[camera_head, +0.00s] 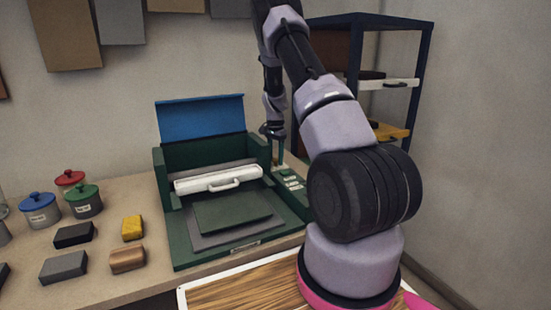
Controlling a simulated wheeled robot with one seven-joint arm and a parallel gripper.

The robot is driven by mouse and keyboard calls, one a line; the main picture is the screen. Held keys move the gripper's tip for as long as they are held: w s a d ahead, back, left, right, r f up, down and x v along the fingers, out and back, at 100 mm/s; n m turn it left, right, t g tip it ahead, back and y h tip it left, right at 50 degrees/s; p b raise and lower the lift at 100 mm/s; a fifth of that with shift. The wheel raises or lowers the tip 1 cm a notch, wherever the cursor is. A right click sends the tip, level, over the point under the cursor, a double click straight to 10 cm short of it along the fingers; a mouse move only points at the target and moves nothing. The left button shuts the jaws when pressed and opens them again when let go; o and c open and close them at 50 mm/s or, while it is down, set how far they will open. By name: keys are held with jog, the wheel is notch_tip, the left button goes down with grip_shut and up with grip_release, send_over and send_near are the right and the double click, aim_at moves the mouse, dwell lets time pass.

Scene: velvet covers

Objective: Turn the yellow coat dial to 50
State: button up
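A dark green machine (257,238) stands on the bench with a raised blue lid (200,118) and a white bar with a handle (218,179). Its right side carries a panel with several small pale labels (291,182). My gripper (277,164) points down over the far end of this panel. Its fingertips are close to the panel; whether they touch it or hold anything is too small to tell. I cannot make out the yellow coat dial or its setting; the gripper covers part of the panel.
Left on the bench are jars with red (70,177), blue (38,199) and green (84,192) lids, a yellow block (132,228), a brown block (127,260) and dark blocks (74,235). A dark blue shelf rack (421,80) stands behind my arm.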

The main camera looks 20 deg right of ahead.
aim_at(275, 159)
jog(key=shift+o, duration=0.2)
notch_tip(275, 159, up, 11)
dwell(0.6)
jog(key=shift+f, duration=0.1)
